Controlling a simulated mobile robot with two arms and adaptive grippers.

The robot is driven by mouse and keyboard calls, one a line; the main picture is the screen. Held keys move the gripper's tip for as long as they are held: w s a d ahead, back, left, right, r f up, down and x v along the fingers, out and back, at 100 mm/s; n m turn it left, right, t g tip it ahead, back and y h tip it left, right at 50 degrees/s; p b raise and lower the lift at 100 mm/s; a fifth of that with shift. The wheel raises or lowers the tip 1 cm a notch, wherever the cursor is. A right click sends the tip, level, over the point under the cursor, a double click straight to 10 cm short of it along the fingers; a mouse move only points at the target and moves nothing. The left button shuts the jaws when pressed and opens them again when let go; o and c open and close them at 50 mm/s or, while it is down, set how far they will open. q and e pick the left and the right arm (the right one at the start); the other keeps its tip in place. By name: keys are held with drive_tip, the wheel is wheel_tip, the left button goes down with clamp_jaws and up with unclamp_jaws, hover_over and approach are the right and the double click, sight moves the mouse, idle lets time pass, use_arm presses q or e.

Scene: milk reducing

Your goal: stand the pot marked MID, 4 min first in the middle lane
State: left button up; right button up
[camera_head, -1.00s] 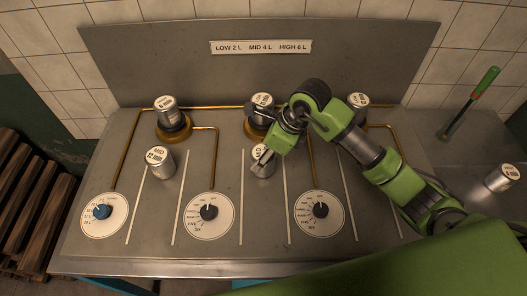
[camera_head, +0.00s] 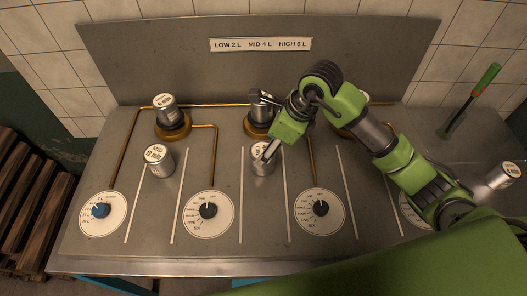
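A silver pot (camera_head: 262,167) stands upright in the middle lane, between two white lines. Its lid label is mostly covered, so I cannot read it. Another pot (camera_head: 257,126) stands on the middle brass burner behind it, its lid largely hidden. A pot marked MID, 12 min (camera_head: 158,163) stands in the left lane. My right gripper (camera_head: 264,125) reaches in from the right with its fingers spread. A pale fingertip overlaps the front pot's lid, and a dark finger is near the rear pot. I cannot tell whether either touches. My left gripper is not in view.
A pot (camera_head: 165,107) stands on the left burner. The right burner (camera_head: 346,133) is largely behind my arm. Another pot (camera_head: 502,178) stands at the far right, near a green-handled lever (camera_head: 485,80). Dials (camera_head: 209,213) line the front. The right lane looks clear.

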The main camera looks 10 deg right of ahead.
drive_tip(key=v, duration=0.8)
drive_tip(key=shift+b, duration=0.45)
drive_tip(key=shift+r, duration=0.1)
